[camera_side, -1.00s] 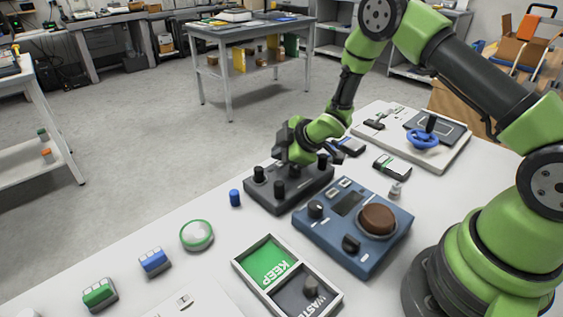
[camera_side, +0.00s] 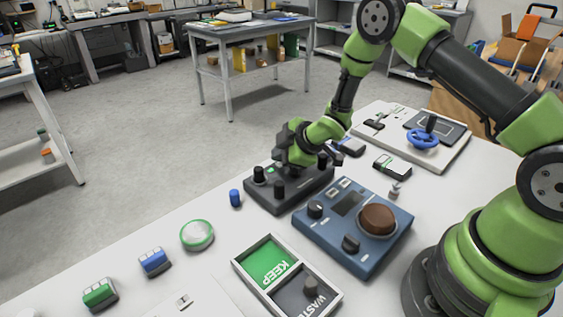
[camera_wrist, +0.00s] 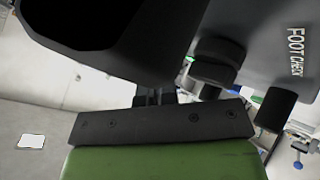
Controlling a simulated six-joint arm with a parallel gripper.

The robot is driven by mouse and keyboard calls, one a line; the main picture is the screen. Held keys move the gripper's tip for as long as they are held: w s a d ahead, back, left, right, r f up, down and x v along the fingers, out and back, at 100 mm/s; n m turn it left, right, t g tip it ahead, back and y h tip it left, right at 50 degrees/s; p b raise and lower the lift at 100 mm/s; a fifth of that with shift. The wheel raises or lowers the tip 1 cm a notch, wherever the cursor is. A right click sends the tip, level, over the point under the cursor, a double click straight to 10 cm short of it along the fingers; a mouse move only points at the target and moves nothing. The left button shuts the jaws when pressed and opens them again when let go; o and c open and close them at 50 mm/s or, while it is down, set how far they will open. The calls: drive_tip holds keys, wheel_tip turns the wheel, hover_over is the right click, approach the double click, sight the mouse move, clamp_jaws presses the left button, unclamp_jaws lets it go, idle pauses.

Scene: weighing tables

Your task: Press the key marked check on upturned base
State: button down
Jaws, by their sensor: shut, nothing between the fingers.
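The upturned base (camera_side: 262,194) is a dark grey box with several black posts standing up from it, in the middle of the side view. In the wrist view its grey face (camera_wrist: 262,60) carries the words FOOT CHECK, beside black round posts (camera_wrist: 275,108). My gripper (camera_side: 288,160) is shut and empty, pointing down over the far part of the base among the posts. I cannot tell whether its tips touch the base. The check key cannot be made out; my gripper or the posts may hide it.
A blue box (camera_side: 335,238) with a brown dome and black knobs stands close in front of the base. A blue cylinder (camera_side: 235,197) stands to the left. The KEEP and WASTE tray (camera_side: 240,268) lies nearer. A white panel with a blue wheel (camera_side: 423,138) is at the back right.

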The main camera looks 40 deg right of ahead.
drive_tip(key=shift+r, duration=0.7)
drive_tip(key=shift+r, duration=2.5)
drive_tip(key=shift+r, duration=0.1)
drive_tip(key=s+d+r+m+h, duration=0.1)
drive_tip(key=s+r+m, duration=0.3)
drive_tip(key=r, duration=0.4)
drive_tip(key=s+r+m+h, duration=0.2)
drive_tip(key=s+r+m, duration=0.2)
drive_tip(key=r, duration=0.4)
drive_tip(key=s+a+r+m+y, duration=0.1)
drive_tip(key=s+m, duration=0.1)
drive_tip(key=s, duration=0.4)
drive_tip(key=s+a+r+m+g+y, duration=0.1)
drive_tip(key=s+a+r+m, duration=0.1)
drive_tip(key=s, duration=0.5)
drive_tip(key=s+a+r+m+y, duration=0.1)
drive_tip(key=s+a+m, duration=0.1)
drive_tip(key=s, duration=0.5)
drive_tip(key=shift+s+a+r+m+g, duration=0.2)
drive_tip(key=shift+a+r+m+g, duration=0.15)
drive_tip(key=shift+m, duration=0.35)
drive_tip(key=shift+d, duration=0.1)
